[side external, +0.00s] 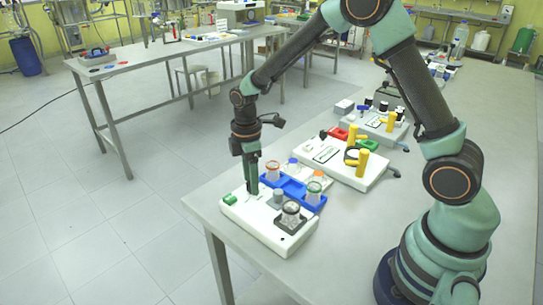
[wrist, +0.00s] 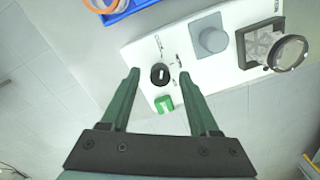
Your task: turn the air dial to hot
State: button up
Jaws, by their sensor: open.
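The white device panel (side external: 258,228) stands at the near left corner of the table. In the wrist view, a round black dial (wrist: 160,75) with a white pointer mark sits on this panel (wrist: 140,52). Small markings surround it, too small to read, so I cannot tell its setting or confirm it is the air dial. My gripper (side external: 252,186) points down over the panel. Its open fingers straddle the dial in the wrist view, with a gap on each side and nothing held. The dial is not distinguishable in the side view. A green switch (wrist: 164,104) sits beside it.
A grey round knob (wrist: 209,42) and a glass vessel in a black square holder (side external: 291,222) share the panel. A blue rack (side external: 297,190) with glass vessels stands behind it. Another white device with yellow handles (side external: 345,172) stands farther right. The table edge is close on the left.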

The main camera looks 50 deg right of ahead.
jog(key=shift+f, duration=0.15)
grip_shut()
